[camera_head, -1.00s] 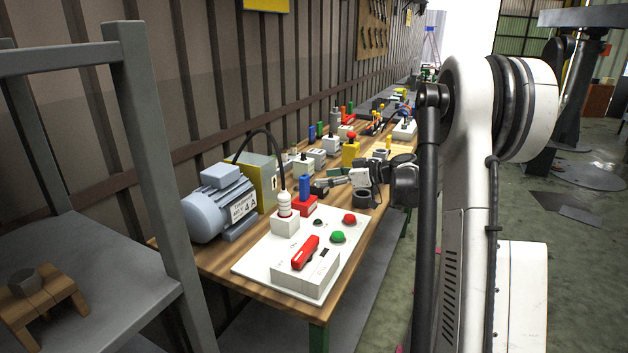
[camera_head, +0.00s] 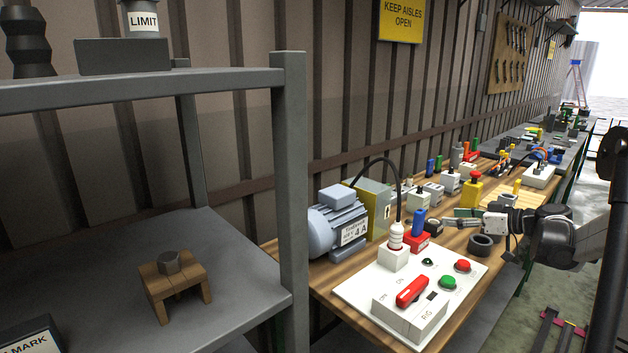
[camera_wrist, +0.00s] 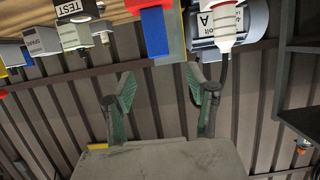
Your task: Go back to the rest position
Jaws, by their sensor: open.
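My gripper (camera_head: 452,221) is over the wooden workbench in the head view, reaching in from the right and pointing left, behind the white switch panel. It is small and partly lost among the bench items there. In the wrist view my gripper (camera_wrist: 163,92) shows two separated fingers with green inner pads and nothing between them. The wrist picture looks upside down, with bench items along its top edge and the ribbed wall behind the fingers.
The white panel (camera_head: 357,292) carries a red switch and buttons. A blue-grey motor (camera_head: 335,225) stands behind it. A black ring (camera_head: 481,245) lies near my wrist. A grey shelf (camera_head: 225,262) with a wooden stand (camera_head: 176,290) is at left. Floor shows at right.

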